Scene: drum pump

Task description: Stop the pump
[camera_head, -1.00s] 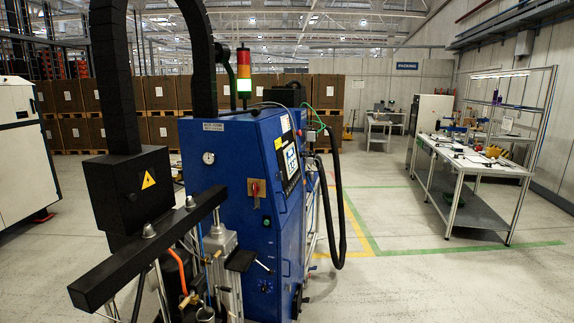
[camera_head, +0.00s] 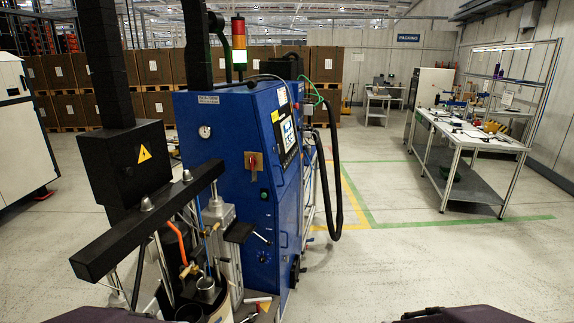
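The drum pump (camera_head: 225,130) stands left of centre, with a blue cabinet and a black frame with a crossbar (camera_head: 140,232) in front. A red rotary switch (camera_head: 252,160) on a yellowish plate sits on the cabinet's near face. A small green button (camera_head: 264,194) is below it. A lit touch screen (camera_head: 287,133) is on the right face. The signal tower (camera_head: 239,48) on top has red, amber and a brightly lit green-white bottom section. Neither of my grippers shows; only dark purple parts, probably my arms, show at the bottom edge.
A black hose (camera_head: 336,190) hangs on the pump's right side. A workbench (camera_head: 468,140) with tools stands at the right. Stacked brown boxes (camera_head: 155,68) line the back. The grey floor (camera_head: 400,258) between pump and workbench is clear. A white cabinet (camera_head: 22,140) stands at far left.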

